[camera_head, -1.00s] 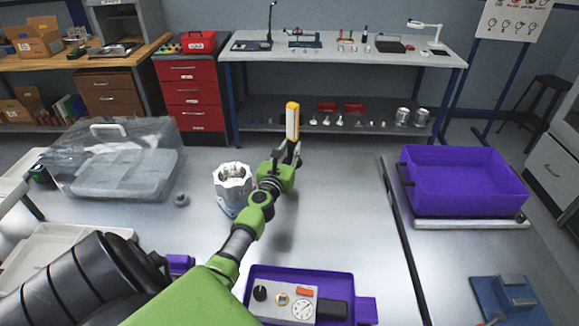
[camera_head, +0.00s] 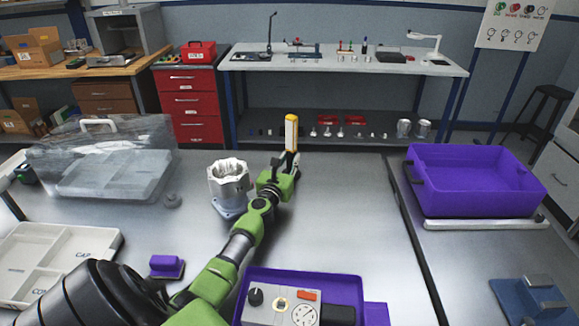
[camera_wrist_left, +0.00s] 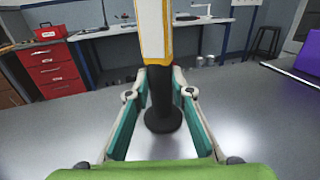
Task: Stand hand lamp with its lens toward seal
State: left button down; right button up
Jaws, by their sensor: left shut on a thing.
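The hand lamp (camera_head: 291,132) is upright, with a yellow edge, a pale long face and a dark lower part. In the left wrist view the lamp (camera_wrist_left: 155,30) rises between the fingers, its black lower end (camera_wrist_left: 163,115) widening to a foot. I cannot tell whether the foot touches the table. My left gripper (camera_head: 285,165) is shut on the lamp's lower part. A small grey round part (camera_head: 172,200) lies left of the pale machined housing (camera_head: 229,180); I cannot tell if it is the seal. My right gripper is not in view.
A clear case (camera_head: 110,185) stands at the left, with a white divided tray (camera_head: 60,245) in front. A purple tray (camera_head: 340,283) with a control box sits near the front. A large purple bin (camera_head: 470,180) is at the right. Table right of the lamp is clear.

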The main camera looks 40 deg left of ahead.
pick_arm(q)
jog(key=shift+r, duration=0.2)
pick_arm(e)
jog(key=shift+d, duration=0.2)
pick_arm(q)
jog(key=shift+f, duration=0.25)
jog(key=c, duration=1.8)
grip_release()
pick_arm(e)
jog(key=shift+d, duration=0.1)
pick_arm(q)
jog(key=shift+r, duration=0.25)
jog(key=shift+s+d+f+p, duration=0.1)
jog(key=shift+s+d+p, duration=0.1)
jog(key=shift+s+p, duration=0.1)
jog(key=p+v, duration=0.1)
jog(key=v, duration=1)
jog(key=shift+s+d+p, duration=0.1)
jog(key=shift+s+p, duration=0.1)
jog(key=shift+p, duration=0.15)
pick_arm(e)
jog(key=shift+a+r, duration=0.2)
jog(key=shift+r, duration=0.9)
